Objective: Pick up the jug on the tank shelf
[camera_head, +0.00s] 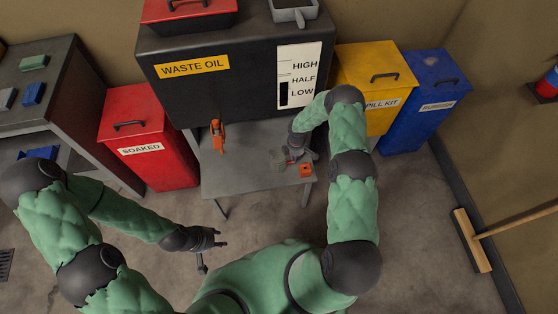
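The tank shelf (235,182) is a grey metal ledge in front of the black waste oil tank (220,95). A small grey-green object (277,160), perhaps the jug, is at the shelf's right half. My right gripper (291,156) reaches down over the shelf right beside this object. The wrist hides part of that area, and I cannot tell whether the fingers are closed on it. A small orange item (306,170) lies at the shelf's right edge. My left gripper (214,256) is open and empty, low in front of the shelf.
An orange tap (217,135) sticks out from the tank over the shelf. A red bin (150,140) stands left, yellow (375,80) and blue (425,100) bins right. A workbench (60,75) is at the left. A broom (472,240) is at the right. The floor between is clear.

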